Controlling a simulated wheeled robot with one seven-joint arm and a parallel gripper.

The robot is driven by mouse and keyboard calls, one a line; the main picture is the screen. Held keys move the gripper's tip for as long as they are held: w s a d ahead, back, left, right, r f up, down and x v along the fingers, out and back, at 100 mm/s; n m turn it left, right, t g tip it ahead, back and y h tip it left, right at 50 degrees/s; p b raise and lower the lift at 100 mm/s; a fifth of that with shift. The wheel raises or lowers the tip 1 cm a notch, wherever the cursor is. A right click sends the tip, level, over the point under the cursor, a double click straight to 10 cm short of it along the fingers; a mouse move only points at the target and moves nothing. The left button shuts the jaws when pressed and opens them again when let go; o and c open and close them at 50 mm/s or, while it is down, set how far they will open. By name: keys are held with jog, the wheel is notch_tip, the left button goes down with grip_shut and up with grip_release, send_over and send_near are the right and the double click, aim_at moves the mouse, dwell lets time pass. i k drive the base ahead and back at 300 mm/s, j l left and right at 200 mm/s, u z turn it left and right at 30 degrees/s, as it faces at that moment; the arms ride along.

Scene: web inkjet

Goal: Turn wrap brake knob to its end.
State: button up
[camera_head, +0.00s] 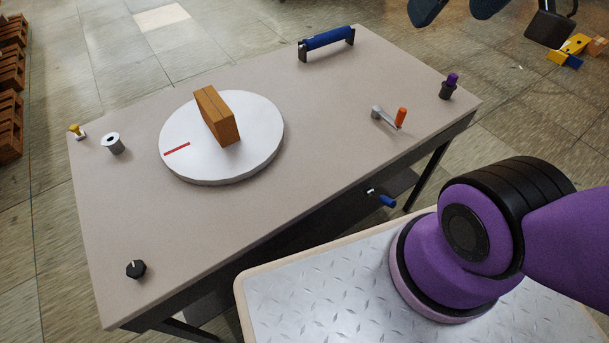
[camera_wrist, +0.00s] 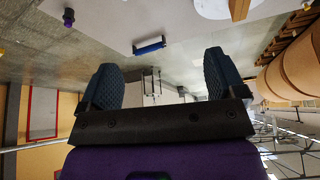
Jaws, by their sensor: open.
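A black faceted knob (camera_head: 136,269) with a white mark on top stands at the table's near left corner. No label is legible, so I cannot confirm that it is the wrap brake knob. My gripper is open and empty in the wrist view (camera_wrist: 160,78), its two dark blue padded fingers wide apart. What look like its fingers (camera_head: 456,8) show at the top edge of the head view, beyond the table's far right side. It is far from the black knob and touches nothing visible.
The table (camera_head: 300,200) holds a white turntable (camera_head: 260,115) with a brown block (camera_head: 216,115), a grey spool (camera_head: 113,143), a yellow-topped knob (camera_head: 76,131), a blue bar handle (camera_head: 327,43), an orange-handled crank (camera_head: 400,118) and a purple-capped knob (camera_head: 449,86). Bare tabletop surrounds the black knob.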

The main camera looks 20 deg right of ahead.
aim_at(136, 268)
jog(key=u, duration=1.6)
jog(key=k+j+z, duration=0.15)
jog(key=j, duration=0.2)
jog(key=k+j+z, duration=0.2)
jog(key=j+z, duration=0.15)
jog(key=j, duration=0.25)
jog(key=k, duration=0.05)
